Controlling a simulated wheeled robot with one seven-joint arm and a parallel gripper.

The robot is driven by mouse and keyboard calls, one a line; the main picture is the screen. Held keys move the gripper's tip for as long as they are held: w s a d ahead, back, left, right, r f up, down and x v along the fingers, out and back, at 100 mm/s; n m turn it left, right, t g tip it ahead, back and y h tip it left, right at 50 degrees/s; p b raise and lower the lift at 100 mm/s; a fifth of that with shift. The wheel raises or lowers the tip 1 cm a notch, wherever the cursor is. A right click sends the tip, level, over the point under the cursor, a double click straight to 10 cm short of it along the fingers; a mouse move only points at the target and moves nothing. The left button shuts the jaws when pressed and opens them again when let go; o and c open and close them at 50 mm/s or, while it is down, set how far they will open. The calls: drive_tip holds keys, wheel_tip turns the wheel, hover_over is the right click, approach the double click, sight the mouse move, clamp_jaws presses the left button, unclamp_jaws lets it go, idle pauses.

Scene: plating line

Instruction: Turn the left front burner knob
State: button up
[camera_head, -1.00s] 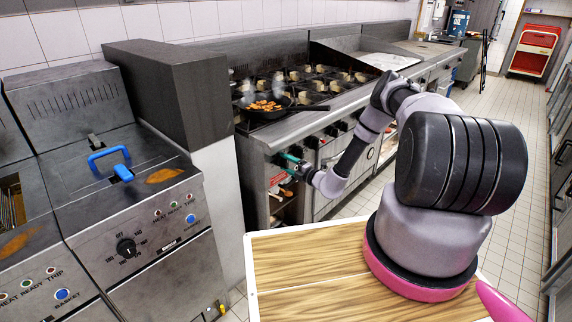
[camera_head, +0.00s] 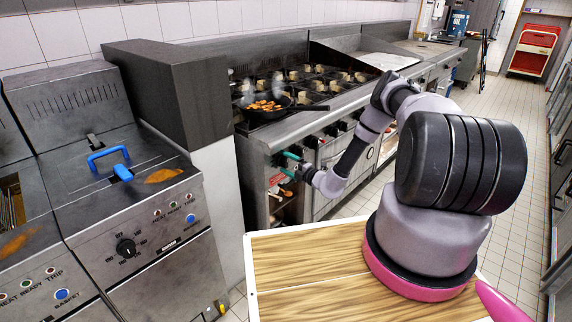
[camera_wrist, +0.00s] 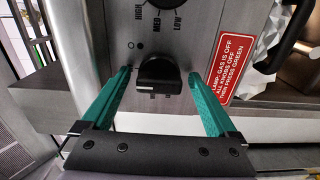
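A black burner knob (camera_wrist: 159,76) sits on the steel front panel (camera_wrist: 225,20) in the wrist view. My gripper (camera_wrist: 159,73) has its two teal fingers apart, one on each side of the knob. Gaps show between the fingers and the knob, so it is not gripped. In the head view my gripper (camera_head: 287,161) is at the left end of the range front (camera_head: 268,146). The knob there is hidden or too small to make out.
A black pan (camera_head: 266,109) with food is on the range's left front burner, its handle pointing right. Part of a dark dial (camera_wrist: 170,3) marked HIGH, MED and LOW and a red label (camera_wrist: 226,66) are near the knob. A fryer (camera_head: 130,225) stands at left.

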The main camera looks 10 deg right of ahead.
drive_tip(key=v, duration=1)
drive_tip(key=shift+s+d, duration=0.25)
drive_tip(key=shift+s, duration=0.05)
